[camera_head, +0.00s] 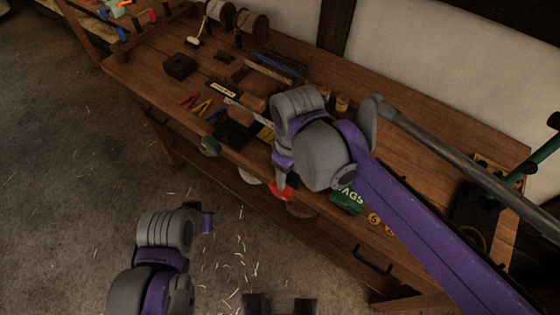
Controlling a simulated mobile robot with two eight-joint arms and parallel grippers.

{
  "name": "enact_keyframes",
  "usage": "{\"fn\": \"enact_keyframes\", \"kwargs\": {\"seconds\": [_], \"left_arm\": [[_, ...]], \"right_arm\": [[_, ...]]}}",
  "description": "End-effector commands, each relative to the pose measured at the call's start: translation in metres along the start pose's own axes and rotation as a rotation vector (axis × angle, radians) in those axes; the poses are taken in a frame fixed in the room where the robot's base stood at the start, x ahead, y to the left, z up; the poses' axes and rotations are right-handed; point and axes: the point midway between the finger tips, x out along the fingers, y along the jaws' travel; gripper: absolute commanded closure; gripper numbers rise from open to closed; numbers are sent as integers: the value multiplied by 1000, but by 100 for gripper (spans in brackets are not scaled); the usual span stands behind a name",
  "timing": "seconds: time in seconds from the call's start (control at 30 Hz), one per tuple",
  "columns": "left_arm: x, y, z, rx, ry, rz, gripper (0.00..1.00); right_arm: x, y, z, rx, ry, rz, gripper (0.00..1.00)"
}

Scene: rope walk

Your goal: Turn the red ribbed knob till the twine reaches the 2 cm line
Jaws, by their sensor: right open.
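A red knob (281,191) shows at the front edge of the workbench, near the middle of the picture. Its ribs are too small to make out. My right arm comes in from the right, and my right gripper (281,178) points down at the knob, its tips at or just above it. Its jaws are open, mostly hidden by my own wrist. I cannot tell whether they touch the knob. My left arm (165,245) is low at the left, over the floor, away from the bench; its jaws cannot be made out. I cannot discern the twine or the 2 cm line.
A green disc (210,146), a white disc (248,176) and a brown disc (300,209) sit along the same bench edge. A green bag (346,199) is right of the knob. Pliers (202,106) and a dark block (180,66) lie on the bench. The floor (70,190) is open.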

Motion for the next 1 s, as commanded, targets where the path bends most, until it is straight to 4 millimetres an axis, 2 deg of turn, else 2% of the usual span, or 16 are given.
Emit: {"fn": "enact_keyframes", "kwargs": {"seconds": [0.03,0.1,0.23,0.37,0.7,0.83,1.0], "left_arm": [[0,0,0,0,0,0,50],[0,0,0,0,0,0,50],[0,0,1,0,-1,0,50],[2,0,3,0,-2,0,50],[7,0,8,0,-7,0,50],[8,0,9,0,-7,0,50],[8,0,10,0,-8,0,50]], "right_arm": [[-2,-5,-10,-42,-17,-9,40],[-4,-9,-16,-77,-33,-16,40],[3,-11,-18,-95,-43,-21,40],[22,-11,-17,-93,-42,-21,40],[84,-12,-14,-90,-40,-20,40],[98,-12,-14,-89,-40,-20,40],[104,-12,-13,-89,-40,-19,40]]}}
